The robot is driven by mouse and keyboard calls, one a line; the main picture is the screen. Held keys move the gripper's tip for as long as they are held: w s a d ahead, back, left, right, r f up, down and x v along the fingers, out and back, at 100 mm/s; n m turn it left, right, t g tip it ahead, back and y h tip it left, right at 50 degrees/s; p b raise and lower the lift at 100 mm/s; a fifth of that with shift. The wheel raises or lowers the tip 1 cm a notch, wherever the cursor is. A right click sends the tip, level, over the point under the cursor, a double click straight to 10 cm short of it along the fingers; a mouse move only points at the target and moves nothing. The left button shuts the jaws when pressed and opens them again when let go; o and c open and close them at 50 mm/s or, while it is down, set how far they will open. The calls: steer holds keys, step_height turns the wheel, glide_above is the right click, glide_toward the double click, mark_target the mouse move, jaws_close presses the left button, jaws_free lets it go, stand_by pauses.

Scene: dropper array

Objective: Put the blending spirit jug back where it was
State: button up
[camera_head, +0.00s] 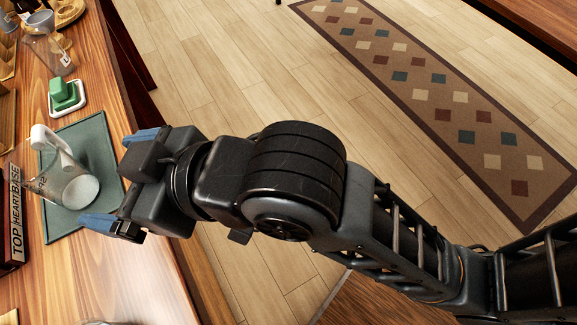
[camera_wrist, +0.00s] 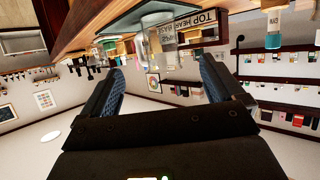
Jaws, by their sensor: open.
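A clear glass jug (camera_head: 62,186) with a thick white handle (camera_head: 47,140) is on a grey-green mat (camera_head: 93,150) on the wooden counter at the left of the head view. Dark lettering on its side is only partly readable. My gripper (camera_head: 116,182) is open and empty, just right of the jug at the mat's edge, with its blue-padded fingers pointing toward the jug. There is a gap between the jug and the fingers. In the wrist view, the open gripper (camera_wrist: 163,85) has nothing between its fingers.
A green block (camera_head: 64,94) sits on a white dish beyond the mat. Another labelled glass vessel (camera_head: 60,62) and a round wooden tray (camera_head: 67,12) stand farther back. A TOP HEART BASE rack (camera_head: 15,215) borders the mat's left. The counter's near part (camera_head: 110,275) is clear.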

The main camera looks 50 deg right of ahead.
steer(key=s+d+f+m+t+h, duration=0.2)
steer(key=s+d+f+m+h, duration=0.1)
steer(key=s+d+f, duration=0.8)
steer(key=s+d+r+m+h, duration=0.1)
steer(key=s+d, duration=0.2)
steer(key=s, duration=0.4)
steer(key=s+d+r+m+h, duration=0.1)
steer(key=s+d, duration=0.3)
steer(key=s, duration=0.4)
steer(key=shift+s+d+r+m+t+h, duration=0.15)
steer(key=shift+r+m+t+h, duration=0.25)
steer(key=shift+r+h, duration=0.3)
